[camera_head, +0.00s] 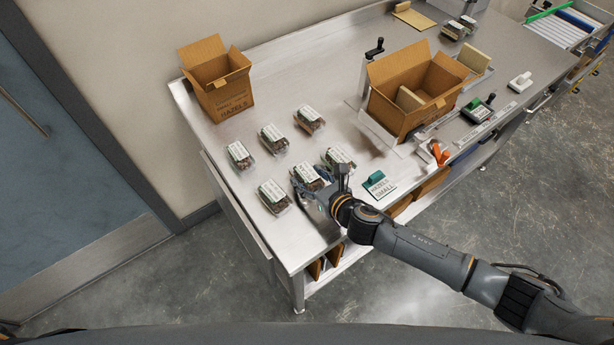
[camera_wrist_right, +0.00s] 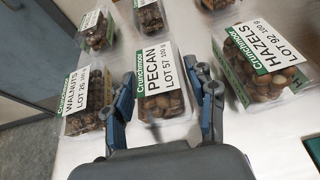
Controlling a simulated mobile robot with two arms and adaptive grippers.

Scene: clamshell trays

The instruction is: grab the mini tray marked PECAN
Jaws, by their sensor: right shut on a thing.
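The clear mini tray marked PECAN (camera_wrist_right: 160,88), with a white and green label and brown nuts, sits in the middle of the right wrist view. In the head view it is the tray (camera_head: 305,173) at the tip of my right arm, partly hidden by the gripper. My right gripper (camera_wrist_right: 166,98) has one finger on each side of this tray and is shut on it; it also shows in the head view (camera_head: 314,187). The tray appears to be at table level, but I cannot tell whether it touches the table. My left gripper is not in view.
A WALNUTS tray (camera_wrist_right: 84,100) stands close on the left and a HAZELS tray (camera_wrist_right: 262,62) on the right. Several more trays, such as one at the back (camera_head: 309,119), stand nearby.

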